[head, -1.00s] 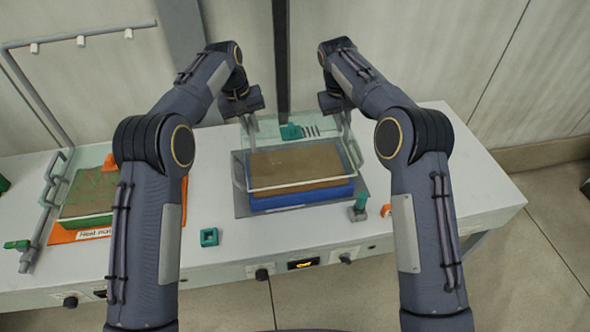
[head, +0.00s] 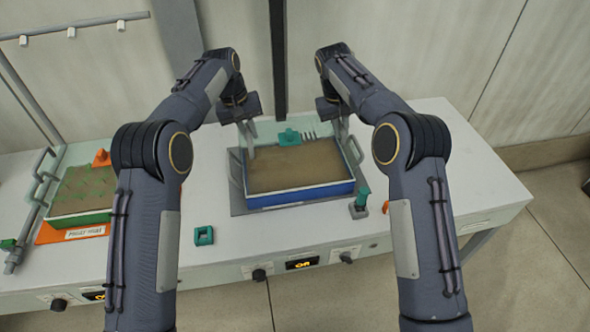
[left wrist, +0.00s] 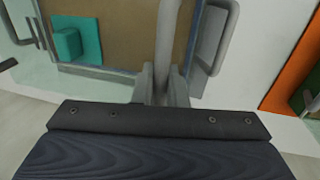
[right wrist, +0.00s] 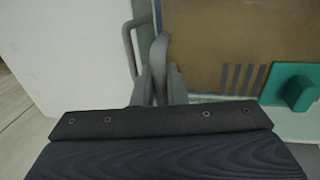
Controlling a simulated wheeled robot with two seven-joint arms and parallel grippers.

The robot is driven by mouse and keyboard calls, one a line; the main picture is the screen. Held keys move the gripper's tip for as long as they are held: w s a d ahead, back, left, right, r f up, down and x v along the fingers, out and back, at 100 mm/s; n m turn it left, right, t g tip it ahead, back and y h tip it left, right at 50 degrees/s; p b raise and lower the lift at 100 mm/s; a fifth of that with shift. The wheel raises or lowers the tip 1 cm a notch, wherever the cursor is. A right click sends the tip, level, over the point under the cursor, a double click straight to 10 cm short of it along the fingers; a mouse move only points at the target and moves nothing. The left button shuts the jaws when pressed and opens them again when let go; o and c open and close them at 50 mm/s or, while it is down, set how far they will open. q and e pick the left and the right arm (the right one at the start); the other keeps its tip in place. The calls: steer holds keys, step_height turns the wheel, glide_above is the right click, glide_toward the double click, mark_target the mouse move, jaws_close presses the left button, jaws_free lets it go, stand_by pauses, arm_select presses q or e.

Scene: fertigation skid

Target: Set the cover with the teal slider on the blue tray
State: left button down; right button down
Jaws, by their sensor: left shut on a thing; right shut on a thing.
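The clear cover with the teal slider (head: 289,137) and a row of dark slots lies level over the soil-filled blue tray (head: 300,197). Its front edge lines up with the tray's rim; I cannot tell whether every side is fully down. My left gripper (head: 250,143) is shut on a grey handle at the cover's left side, and this handle shows in the left wrist view (left wrist: 168,40). My right gripper (head: 341,132) is shut on the right handle, seen in the right wrist view (right wrist: 158,60). The teal slider also shows in the right wrist view (right wrist: 293,88).
At left, a green tray (head: 80,220) with a clear cover and orange slider (head: 101,158) stands on an orange mat. A teal square piece (head: 204,236) and a teal-topped fitting (head: 361,199) are near the front. A dark post (head: 279,60) rises behind. The white bench is clear at right.

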arm_select(q)
steer(key=c, duration=1.5)
jaws_free()
steer(key=shift+f, duration=0.15)
arm_select(e)
steer(key=c, duration=1.5)
jaws_free()
steer(key=shift+f, duration=0.2)
arm_select(q)
steer(key=shift+o, duration=0.2)
arm_select(e)
steer(key=shift+o, duration=0.2)
steer(key=shift+a+r, duration=0.1)
steer(key=shift+r, duration=0.4)
arm_select(q)
step_height(320, 180, up, 12)
steer(key=a, duration=0.2)
steer(key=shift+s+a+f, duration=0.15)
steer(key=shift+s+a, duration=0.05)
arm_select(e)
step_height(320, 180, up, 6)
steer(key=a, duration=0.1)
steer(key=shift+a+r, duration=0.15)
steer(key=shift+s, duration=0.1)
